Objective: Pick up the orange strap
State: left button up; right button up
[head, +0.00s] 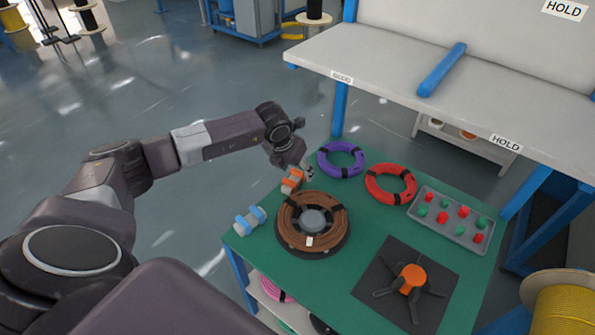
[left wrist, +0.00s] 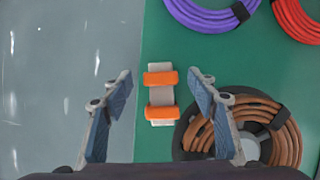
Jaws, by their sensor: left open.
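The orange strap (left wrist: 160,109) shows as two orange bands around a pale grey block (left wrist: 160,93) that lies on the green table. It also shows in the head view (head: 291,182) near the table's left edge. My left gripper (left wrist: 158,84) is open and empty, with one finger on each side of the block. It shows in the head view (head: 300,170) over or just beside the block, partly covering it. The height gap between fingers and block is hard to tell. My right gripper is not in view.
A brown cable coil (head: 287,221) on a black reel sits close to the block's right. A blue-strapped block (head: 250,221) lies nearer. Purple (head: 341,159) and red (head: 391,184) coils, a grey tray (head: 450,220) and a black mat (head: 377,281) share the green table (head: 350,236).

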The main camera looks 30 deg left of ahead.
pick_arm(q)
jog(key=shift+x, duration=1.15)
jog(key=c, duration=0.9)
jog(key=shift+o, duration=0.2)
